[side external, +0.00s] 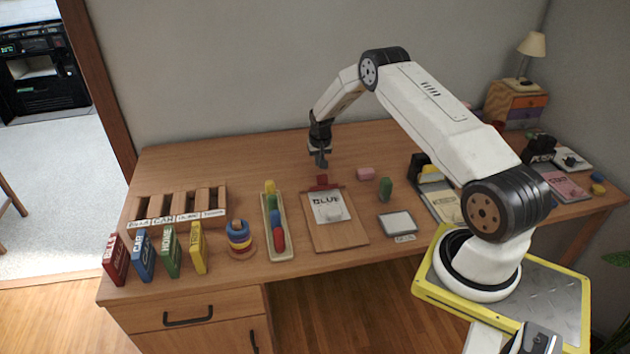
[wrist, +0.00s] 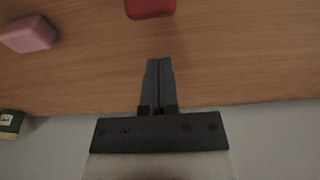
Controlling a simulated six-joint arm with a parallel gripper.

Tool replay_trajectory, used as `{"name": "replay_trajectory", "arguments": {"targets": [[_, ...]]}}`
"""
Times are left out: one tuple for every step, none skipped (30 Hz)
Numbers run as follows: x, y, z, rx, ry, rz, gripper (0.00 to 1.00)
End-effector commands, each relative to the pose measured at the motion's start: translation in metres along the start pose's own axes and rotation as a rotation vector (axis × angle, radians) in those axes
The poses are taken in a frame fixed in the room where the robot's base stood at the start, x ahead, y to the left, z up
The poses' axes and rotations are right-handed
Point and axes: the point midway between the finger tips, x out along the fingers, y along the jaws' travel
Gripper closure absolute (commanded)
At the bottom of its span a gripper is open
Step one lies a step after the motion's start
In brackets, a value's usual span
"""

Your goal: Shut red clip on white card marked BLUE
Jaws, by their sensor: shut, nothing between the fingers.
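A white card marked BLUE (side external: 322,202) lies on a wooden clipboard (side external: 335,238) near the middle of the desk. A red piece, likely the clip, shows at the top of the wrist view (wrist: 151,8). My gripper (side external: 321,162) is just beyond the clip, pointing down, apart from it. In the wrist view its fingers (wrist: 158,68) are together and empty.
A pink block (side external: 366,174) and a green piece (side external: 385,188) stand right of the clipboard. A long tray (side external: 292,247) of coloured pieces lies to its left. Stacked rings (side external: 239,238) and several upright books (side external: 170,250) are further left. The desk behind my gripper is clear.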

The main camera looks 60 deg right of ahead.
Motion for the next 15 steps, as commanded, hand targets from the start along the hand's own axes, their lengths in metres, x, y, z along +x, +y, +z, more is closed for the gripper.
{"name": "replay_trajectory", "arguments": {"targets": [[0.0011,0.0,0.0002,0.0,0.0,0.0,1.0],[0.0017,0.0,0.0003,0.0,0.0,0.0,1.0],[0.0025,0.0,0.0005,0.0,0.0,0.0,1.0],[0.0031,0.0,0.0007,0.0,0.0,0.0,1.0],[0.0038,0.0,0.0008,0.0,0.0,0.0,1.0],[0.0047,0.0,0.001,0.0,0.0,0.0,1.0],[0.0054,0.0,0.0012,0.0,-0.001,0.0,1.0],[0.0061,0.0,0.0014,0.0,-0.001,0.0,1.0],[0.007,0.0001,0.0016,0.0,-0.001,0.0,1.0],[0.0076,0.0001,0.0018,0.0,-0.001,0.0,1.0],[0.0083,0.0001,0.0019,0.0,-0.001,0.0,1.0],[0.0091,0.0,0.002,0.0,-0.001,0.0,1.0],[0.0097,0.0,0.0021,0.0,-0.001,0.0,1.0],[0.0103,0.0,0.0022,0.0,0.0,0.0,1.0],[0.011,0.0,0.0022,0.0,0.0,0.0,1.0]]}}
